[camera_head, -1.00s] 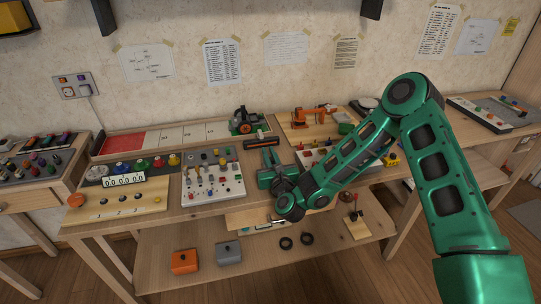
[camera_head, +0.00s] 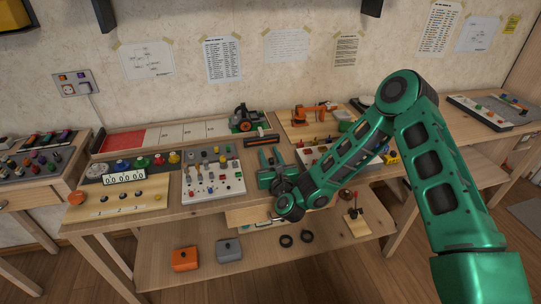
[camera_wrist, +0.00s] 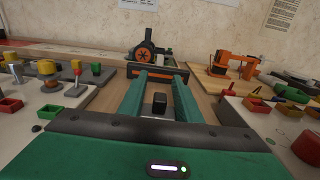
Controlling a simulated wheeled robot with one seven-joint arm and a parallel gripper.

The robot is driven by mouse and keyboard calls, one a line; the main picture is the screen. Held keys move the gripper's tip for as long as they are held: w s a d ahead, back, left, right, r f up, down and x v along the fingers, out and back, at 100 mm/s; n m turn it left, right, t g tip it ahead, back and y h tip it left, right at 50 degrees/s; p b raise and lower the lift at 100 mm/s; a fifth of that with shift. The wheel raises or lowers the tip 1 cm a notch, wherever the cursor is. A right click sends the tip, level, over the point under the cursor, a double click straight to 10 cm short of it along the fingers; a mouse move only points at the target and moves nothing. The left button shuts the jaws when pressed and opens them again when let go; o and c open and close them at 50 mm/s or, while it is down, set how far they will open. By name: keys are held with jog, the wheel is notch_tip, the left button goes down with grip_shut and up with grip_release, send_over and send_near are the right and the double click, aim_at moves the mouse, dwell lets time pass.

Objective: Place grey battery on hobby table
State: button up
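The grey battery (camera_head: 228,250) appears to be the grey block on the lower shelf, right of a similar orange block (camera_head: 185,259). The wooden hobby table (camera_head: 165,216) stands above this shelf. My gripper (camera_head: 270,152) is over the table, far above the grey block, pointing toward the wall. In the wrist view its two green fingers (camera_wrist: 160,78) are apart. A small dark block (camera_wrist: 160,103) shows between them; I cannot tell whether it touches either finger.
A switch panel (camera_head: 213,178) stands left of my gripper, and a black-and-orange machine (camera_head: 243,120) stands behind it. An orange toy robot arm (camera_head: 315,113) is at the back right. Two black rings (camera_head: 287,241) lie on the lower shelf. Bare shelf lies between blocks and rings.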

jog(key=shift+r, duration=0.15)
jog(key=shift+r, duration=0.5)
jog(key=v, duration=1.2)
